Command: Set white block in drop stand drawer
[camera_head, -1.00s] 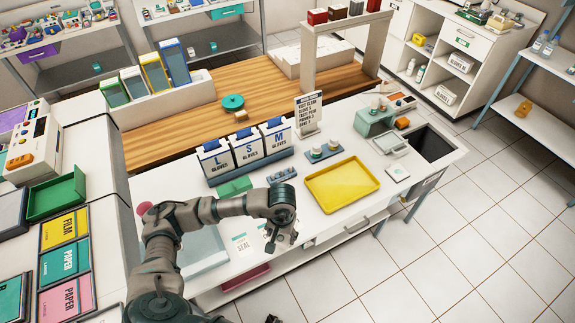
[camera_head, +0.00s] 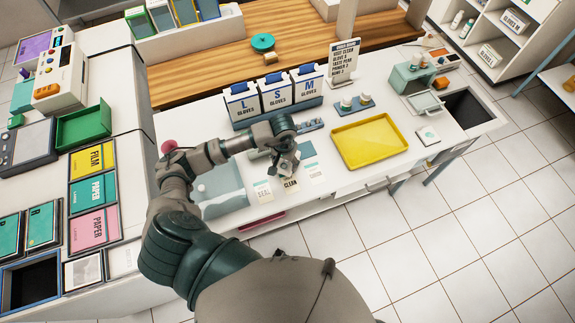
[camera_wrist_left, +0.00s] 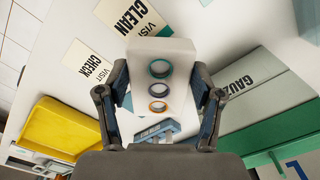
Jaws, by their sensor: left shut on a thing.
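A white block (camera_wrist_left: 182,72) with teal, blue and orange rings on its face is held between the two fingers of my left gripper (camera_wrist_left: 160,98) in the left wrist view. In the head view my left gripper (camera_head: 287,166) is low over the front of the white counter, above the printed cards; the block is hard to make out there. The teal drop stand (camera_head: 406,78) is at the counter's right, beyond the yellow tray. Its drawer (camera_head: 425,103) appears pulled out towards the front. My right gripper is out of view.
The yellow tray (camera_head: 369,141) lies between my left gripper and the stand. Glove boxes (camera_head: 275,93), a sign (camera_head: 343,62) and small bottles on a blue base (camera_head: 352,103) stand behind. A dark opening (camera_head: 466,108) is right of the stand. Printed cards (camera_head: 263,190) lie at the front edge.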

